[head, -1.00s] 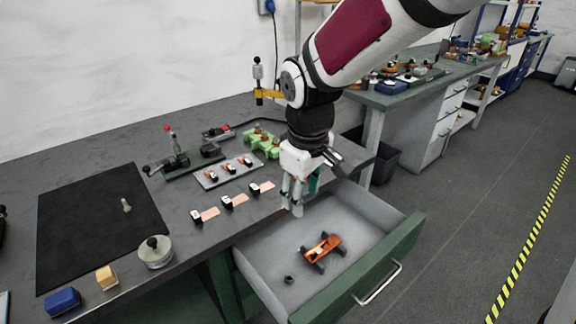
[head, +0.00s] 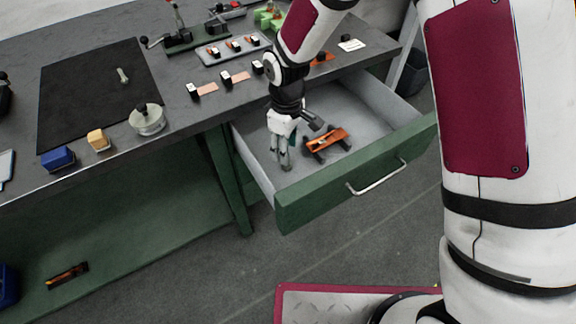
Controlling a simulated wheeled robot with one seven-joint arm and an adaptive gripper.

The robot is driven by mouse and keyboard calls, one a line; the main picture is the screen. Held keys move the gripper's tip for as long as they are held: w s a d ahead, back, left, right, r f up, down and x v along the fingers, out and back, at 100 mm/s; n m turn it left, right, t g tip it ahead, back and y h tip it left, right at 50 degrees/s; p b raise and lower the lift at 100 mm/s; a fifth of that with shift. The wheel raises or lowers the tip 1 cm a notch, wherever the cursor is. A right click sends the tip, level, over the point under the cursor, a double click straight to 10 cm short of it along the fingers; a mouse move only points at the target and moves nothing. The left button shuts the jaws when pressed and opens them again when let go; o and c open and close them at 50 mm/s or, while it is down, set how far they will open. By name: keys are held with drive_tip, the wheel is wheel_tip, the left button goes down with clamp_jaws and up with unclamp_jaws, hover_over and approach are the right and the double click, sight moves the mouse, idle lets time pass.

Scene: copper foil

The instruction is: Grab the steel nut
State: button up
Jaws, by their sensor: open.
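My gripper (head: 284,164) points down inside the open drawer (head: 354,100), toward its left side. The fingers are open, and I see nothing clearly held between them. The steel nut is not visible now. A small dark ring-like piece, likely the nut, showed on the drawer floor in the earlier head view, around where my gripper now is. My fingers probably hide it. I cannot tell whether they touch it or the drawer floor.
An orange and black tool (head: 328,141) lies in the drawer just right of my gripper. The green drawer front (head: 350,178) with its handle is close by. The workbench (head: 190,108) above carries a black mat (head: 88,95), a round metal piece (head: 147,120) and several small parts.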

drive_tip(key=shift+w+f+b, duration=0.15)
drive_tip(key=shift+f+b, duration=0.3)
drive_tip(key=shift+f, duration=2.85)
clamp_jaws()
